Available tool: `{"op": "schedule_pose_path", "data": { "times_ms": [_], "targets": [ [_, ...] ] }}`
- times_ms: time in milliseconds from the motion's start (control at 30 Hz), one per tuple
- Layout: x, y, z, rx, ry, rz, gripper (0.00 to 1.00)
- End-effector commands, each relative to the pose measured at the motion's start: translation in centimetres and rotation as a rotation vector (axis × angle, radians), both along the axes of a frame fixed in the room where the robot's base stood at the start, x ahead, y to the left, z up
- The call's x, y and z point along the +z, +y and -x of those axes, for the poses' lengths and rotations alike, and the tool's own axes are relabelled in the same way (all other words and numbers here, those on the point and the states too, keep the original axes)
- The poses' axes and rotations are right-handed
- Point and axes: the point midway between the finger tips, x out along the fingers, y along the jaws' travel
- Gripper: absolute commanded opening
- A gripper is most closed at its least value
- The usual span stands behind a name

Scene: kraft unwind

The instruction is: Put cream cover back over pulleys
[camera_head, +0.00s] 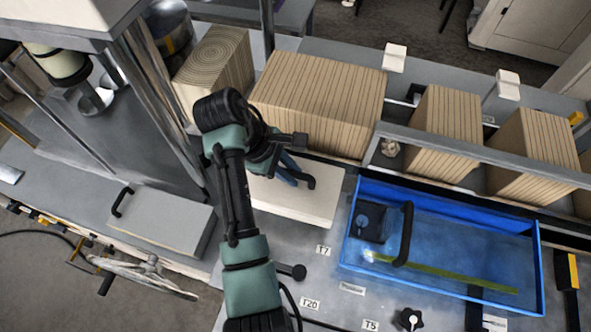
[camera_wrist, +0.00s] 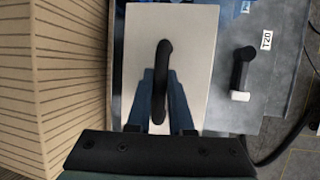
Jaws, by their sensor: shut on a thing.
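The cream cover (camera_head: 315,203) is a flat-topped cream box with a black bar handle (camera_head: 311,182). It lies level at the centre of the bench, in front of a large striped block. My gripper (camera_head: 292,170) is above it, its blue fingers shut on the handle. In the wrist view the cover (camera_wrist: 200,45) fills the middle, and the handle (camera_wrist: 163,60) runs between my fingers (camera_wrist: 160,105). I cannot tell whether the cover rests on the bench or is slightly raised. I see no pulleys; anything under the cover is hidden.
A blue tray (camera_head: 537,262) with a black handle and a yellow-green strip is right of the cover. A paler grey box (camera_head: 165,222) with a black handle is at left. Striped blocks (camera_head: 320,100) line the back. A black knob (camera_head: 409,319) is in front.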

Motion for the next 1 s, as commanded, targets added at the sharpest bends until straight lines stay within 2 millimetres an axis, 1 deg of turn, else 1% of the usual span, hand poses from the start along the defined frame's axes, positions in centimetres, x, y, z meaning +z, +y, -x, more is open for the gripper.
{"op": "schedule_pose_path", "data": {
  "times_ms": [967,1000],
  "targets": [
    [-4.8,0.0,0.0,-0.001,0.000,0.001,0.00],
    [-5.2,0.0,0.0,-0.001,0.000,0.000,0.00]
  ]
}}
